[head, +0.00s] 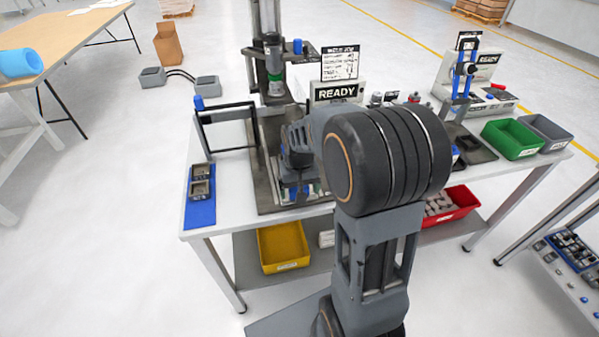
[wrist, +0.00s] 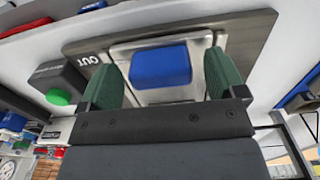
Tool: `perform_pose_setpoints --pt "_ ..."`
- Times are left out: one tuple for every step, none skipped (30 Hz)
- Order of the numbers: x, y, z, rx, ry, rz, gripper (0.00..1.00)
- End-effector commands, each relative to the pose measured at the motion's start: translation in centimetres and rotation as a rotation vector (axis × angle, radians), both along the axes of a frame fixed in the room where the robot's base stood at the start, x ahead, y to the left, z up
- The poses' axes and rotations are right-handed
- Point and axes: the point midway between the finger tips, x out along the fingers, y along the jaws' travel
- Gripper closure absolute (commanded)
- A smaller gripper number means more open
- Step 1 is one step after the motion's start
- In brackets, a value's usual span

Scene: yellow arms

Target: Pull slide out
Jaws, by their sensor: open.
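The slide shows in the wrist view as a pale metal plate (wrist: 126,52) in a dark grey base (wrist: 255,30), with a blue block-shaped handle (wrist: 160,66) on it. The word OUT is printed on the base beside the plate. My gripper (wrist: 162,82) is open, with one green-padded finger on each side of the blue handle. Gaps show between handle and fingers, and I cannot tell how deep the fingers reach. In the head view my gripper (head: 297,188) is low at the front of the press station, and my arm hides most of the slide.
A press column (head: 272,70) stands behind, with a READY display (head: 338,92) beside it. A black frame (head: 228,130) and a blue mat (head: 200,214) are to the left. A green button (wrist: 57,97) is near the slide. A yellow bin (head: 284,246) sits on the lower shelf.

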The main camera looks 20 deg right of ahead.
Motion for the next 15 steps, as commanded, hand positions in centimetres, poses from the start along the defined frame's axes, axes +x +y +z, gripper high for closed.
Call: perform_pose_setpoints --pt "0.1 0.0 0.9 -0.001 -0.005 0.000 0.11" --pt "0.1 0.0 1.4 -0.001 -0.006 0.000 0.11" --pt "0.1 0.0 2.2 -0.001 -0.006 0.000 0.11" --pt "0.1 0.0 2.9 -0.001 -0.006 0.000 0.11" --pt "0.1 0.0 3.5 -0.001 -0.006 0.000 0.11" --pt "0.1 0.0 4.4 -0.001 -0.007 0.000 0.11" --pt "0.0 0.0 5.0 -0.001 -0.006 0.000 0.11" --pt "0.1 0.0 5.6 -0.001 -0.006 0.000 0.11" --pt "0.1 0.0 6.5 -0.001 -0.006 0.000 0.11" --pt "0.0 0.0 7.0 -0.001 -0.006 0.000 0.11" --pt "0.0 0.0 7.6 -0.001 -0.005 0.000 0.11" --pt "0.0 0.0 8.3 -0.001 -0.004 0.000 0.11" --pt "0.0 0.0 8.8 -0.001 -0.004 0.000 0.11" --pt "0.0 0.0 9.3 -0.001 -0.004 0.000 0.11" --pt "0.0 0.0 9.9 -0.001 -0.004 0.000 0.11"
